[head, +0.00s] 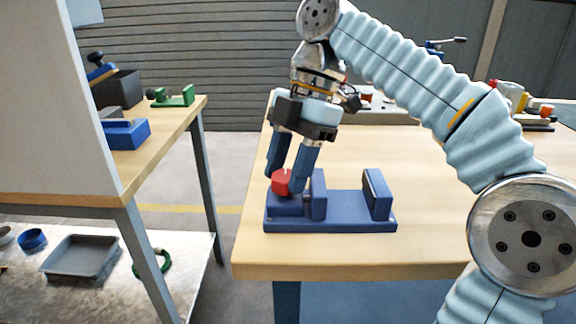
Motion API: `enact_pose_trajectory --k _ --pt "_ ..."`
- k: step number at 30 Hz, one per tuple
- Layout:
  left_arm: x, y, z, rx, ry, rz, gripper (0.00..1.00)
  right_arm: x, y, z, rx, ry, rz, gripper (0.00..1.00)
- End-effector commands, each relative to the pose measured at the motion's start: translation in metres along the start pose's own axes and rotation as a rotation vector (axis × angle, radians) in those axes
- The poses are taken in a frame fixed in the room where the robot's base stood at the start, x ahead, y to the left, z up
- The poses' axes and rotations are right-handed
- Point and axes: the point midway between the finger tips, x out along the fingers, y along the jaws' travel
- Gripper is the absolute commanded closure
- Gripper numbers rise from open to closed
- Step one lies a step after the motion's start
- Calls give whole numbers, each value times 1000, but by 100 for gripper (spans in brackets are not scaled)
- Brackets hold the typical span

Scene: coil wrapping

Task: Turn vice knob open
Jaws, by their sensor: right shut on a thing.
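The blue vice (345,214) sits near the front left of the wooden table (440,240). Its two jaws stand apart with a clear gap between them. The red knob (281,182) is at the left end of the vice. My right gripper (286,178) reaches down from above and is shut on the red knob, with one blue finger on each side of it. The fingers hide part of the knob's sides. My left gripper is not in view.
A second workbench (60,180) at the left holds a green clamp-like part (174,97), a blue block (127,133) and dark boxes. A grey tray (80,257) lies on its lower shelf. Several small items stand at the back right. The table right of the vice is clear.

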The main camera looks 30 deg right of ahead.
Motion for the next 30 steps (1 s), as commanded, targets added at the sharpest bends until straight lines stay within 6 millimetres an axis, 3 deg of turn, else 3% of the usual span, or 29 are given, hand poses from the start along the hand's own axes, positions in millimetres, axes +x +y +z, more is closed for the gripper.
enact_pose_trajectory --k 17,18,22,30 --pt "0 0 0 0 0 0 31 -1 0 1 -30 -2 -10 87" --pt "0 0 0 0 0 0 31 -1 0 1 -30 -2 -10 53" --pt "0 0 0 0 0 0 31 0 0 0 -30 -1 -11 33" --pt "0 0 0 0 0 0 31 -1 0 -1 -30 -1 -11 31"
